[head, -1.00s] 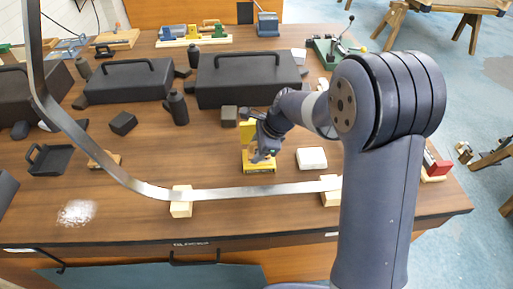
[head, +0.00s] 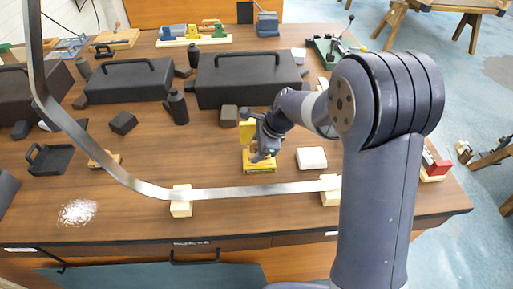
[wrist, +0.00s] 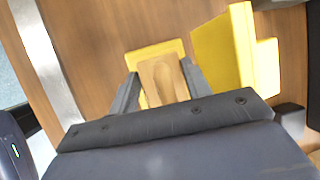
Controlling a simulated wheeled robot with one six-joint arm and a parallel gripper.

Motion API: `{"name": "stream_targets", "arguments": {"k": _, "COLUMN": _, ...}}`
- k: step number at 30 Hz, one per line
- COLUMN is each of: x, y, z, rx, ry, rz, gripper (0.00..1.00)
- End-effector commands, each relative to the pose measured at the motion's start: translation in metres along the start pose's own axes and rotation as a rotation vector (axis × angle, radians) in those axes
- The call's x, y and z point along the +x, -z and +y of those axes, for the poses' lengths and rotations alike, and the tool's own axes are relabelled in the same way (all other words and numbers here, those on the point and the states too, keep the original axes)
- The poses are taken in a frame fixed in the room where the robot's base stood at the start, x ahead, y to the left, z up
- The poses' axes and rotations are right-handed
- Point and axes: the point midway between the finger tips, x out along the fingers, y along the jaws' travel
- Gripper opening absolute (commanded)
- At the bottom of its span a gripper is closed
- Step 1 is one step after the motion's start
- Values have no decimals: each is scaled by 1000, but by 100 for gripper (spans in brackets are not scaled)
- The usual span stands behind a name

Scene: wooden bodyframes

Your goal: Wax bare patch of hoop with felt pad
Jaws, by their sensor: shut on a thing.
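The hoop (head: 230,192) is a long grey metal band. It rises at the left of the head view, bends, and runs along the table front on pale wooden blocks. It also shows at the left of the wrist view (wrist: 48,62). I cannot make out a bare patch on it. A yellow tin (head: 259,168) stands open behind the hoop, its lid raised. My gripper (head: 262,155) is low over the tin. In the wrist view my gripper (wrist: 163,88) is shut on a tan block with an oval hollow, seemingly the felt pad (wrist: 158,78). Its underside is hidden.
Wooden blocks (head: 181,208) support the hoop. A white block (head: 311,158) lies right of the tin. Black toolboxes (head: 250,78) and a dark bottle (head: 177,108) stand behind. White powder (head: 77,212) is spread at front left. The table between tin and hoop is clear.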

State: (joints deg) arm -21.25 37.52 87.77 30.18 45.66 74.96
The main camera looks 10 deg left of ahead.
Motion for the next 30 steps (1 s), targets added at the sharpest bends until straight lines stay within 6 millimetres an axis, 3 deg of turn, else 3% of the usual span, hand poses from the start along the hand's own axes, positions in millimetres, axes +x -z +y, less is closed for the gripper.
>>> {"name": "stream_targets", "arguments": {"k": 7, "x": -4, "y": -1, "z": 0, "rx": 0, "ry": -4, "rz": 1, "gripper": 28}}
{"name": "stream_targets", "arguments": {"k": 30, "x": -61, "y": -25, "z": -12, "rx": 0, "ry": -1, "rz": 0, "gripper": 28}}
